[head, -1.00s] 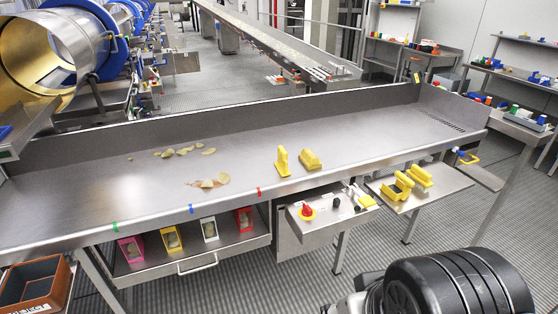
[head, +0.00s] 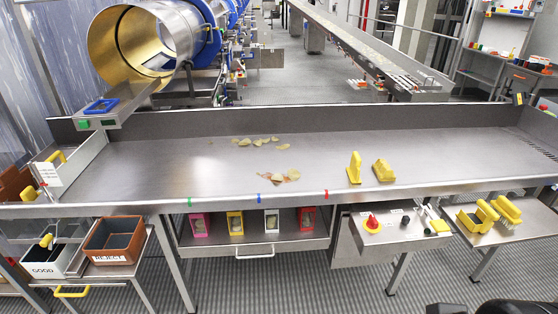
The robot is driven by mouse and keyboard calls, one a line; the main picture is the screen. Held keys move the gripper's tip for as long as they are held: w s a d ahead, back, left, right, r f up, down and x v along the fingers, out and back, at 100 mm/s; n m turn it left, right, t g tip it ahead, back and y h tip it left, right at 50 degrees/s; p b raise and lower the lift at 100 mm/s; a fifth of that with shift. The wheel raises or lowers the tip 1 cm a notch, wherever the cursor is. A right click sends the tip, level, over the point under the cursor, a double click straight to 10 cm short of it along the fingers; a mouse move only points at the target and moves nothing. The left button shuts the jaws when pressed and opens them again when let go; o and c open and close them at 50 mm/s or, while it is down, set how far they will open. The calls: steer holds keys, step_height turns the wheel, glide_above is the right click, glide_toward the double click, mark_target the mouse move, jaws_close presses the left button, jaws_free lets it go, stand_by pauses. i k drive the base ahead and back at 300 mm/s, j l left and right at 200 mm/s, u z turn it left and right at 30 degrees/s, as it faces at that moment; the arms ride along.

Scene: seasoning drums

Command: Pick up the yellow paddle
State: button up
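On the long steel table stand two yellow pieces right of the middle. One is a thin, upright yellow paddle-shaped piece (head: 354,168). Beside it on the right is a lower, blockier yellow piece (head: 383,171). More yellow handled pieces (head: 478,217) lie on a side shelf below the table's right end. I cannot tell for certain which of these the task calls the paddle. My gripper is not in view; only a dark part of my arm shows at the bottom right corner.
The steel table (head: 150,170) has a raised back wall and chips (head: 278,177) in the middle. A control box (head: 385,228) with a red button projects below its front edge. A brown REJECT bin (head: 114,240) and a white GOOD bin (head: 57,262) stand front left.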

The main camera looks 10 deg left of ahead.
mark_target(353, 172)
steer(key=i+j, duration=0.2)
steer(key=i, duration=0.35)
steer(key=i+j+z, duration=0.1)
steer(key=i, duration=0.4)
steer(key=i+j, duration=0.3)
steer(key=i, duration=0.25)
steer(key=i+j, duration=0.25)
steer(key=i, duration=0.25)
steer(key=l+z, duration=0.05)
